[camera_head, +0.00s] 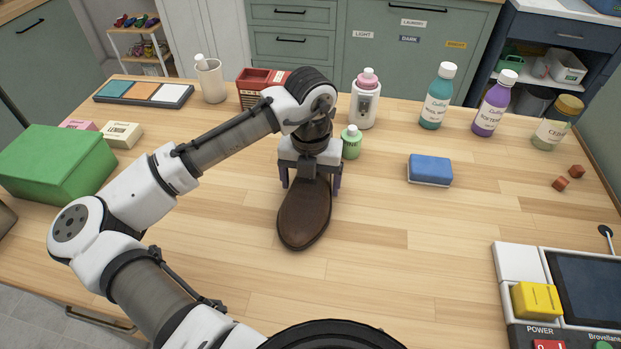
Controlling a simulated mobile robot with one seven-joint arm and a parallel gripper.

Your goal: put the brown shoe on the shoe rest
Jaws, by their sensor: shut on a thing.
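A brown shoe (303,220) is near the middle of the wooden table (400,260), with its rounded toe pointing toward the front. My gripper (311,183) is over the rear part of the shoe, with one finger on each side, shut on it. The gripper and wrist hide the rear part of the shoe. I cannot tell whether the shoe touches the table or is slightly raised. I cannot pick out a shoe rest with certainty in this view.
A blue sponge (430,170) lies to the right, and a small green bottle (351,141) stands close behind the gripper. Several bottles line the back. A green box (58,165) is at left, a control panel (519,262) at front right. The table between shoe and panel is clear.

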